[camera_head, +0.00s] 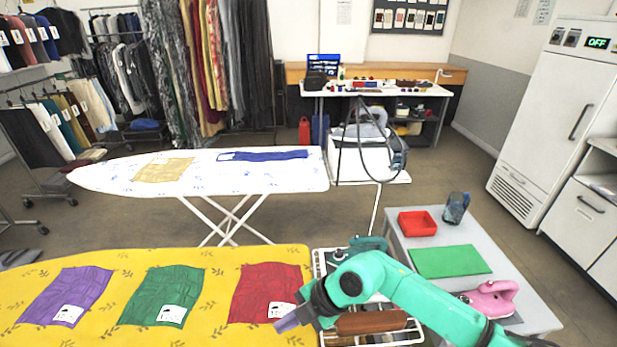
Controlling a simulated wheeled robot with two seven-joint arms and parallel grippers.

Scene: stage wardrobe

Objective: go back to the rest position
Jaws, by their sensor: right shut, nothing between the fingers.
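My right arm comes in from the lower right. Its gripper (284,324) is shut and empty at the right end of the yellow ironing board (225,258), by the lower right corner of the red cloth (265,288) and its white label. I cannot tell whether the fingertips touch the board. A green cloth (167,292) and a purple cloth (68,292), each with a white label, lie flat to the left. My left gripper is not in view.
A rack with brown rolls (372,322) lies under my right arm. A grey side table (408,240) holds a red tray (417,223), a green mat (450,261) and a pink iron (492,298). A white ironing board (235,180) stands behind.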

